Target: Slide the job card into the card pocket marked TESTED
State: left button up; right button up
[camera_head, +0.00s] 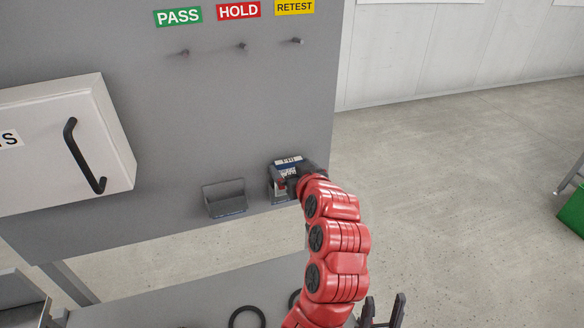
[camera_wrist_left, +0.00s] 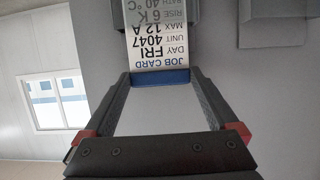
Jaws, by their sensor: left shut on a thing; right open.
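The job card (camera_wrist_left: 157,42) is white with black print and a blue band, upside down in the left wrist view. My left gripper (camera_wrist_left: 160,80) is shut on its blue-banded end. The card's far end overlaps a grey card pocket (camera_wrist_left: 117,14); how deep it sits inside, I cannot tell. In the head view the card (camera_head: 288,161) shows at the panel's lower right, with the left gripper (camera_head: 290,180) at it, partly hiding that pocket. A second pocket (camera_head: 226,205) to the left looks empty. No TESTED marking is readable. My right gripper (camera_head: 384,311) is open at the bottom edge.
A white cabinet (camera_head: 60,145) with a black handle sticks out at the left. PASS (camera_head: 178,16), HOLD (camera_head: 239,10) and RETEST (camera_head: 295,7) labels sit above pegs. Black rings (camera_head: 246,317) lie on the grey surface below. Open floor lies to the right.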

pick_arm(q)
jog(key=o, duration=1)
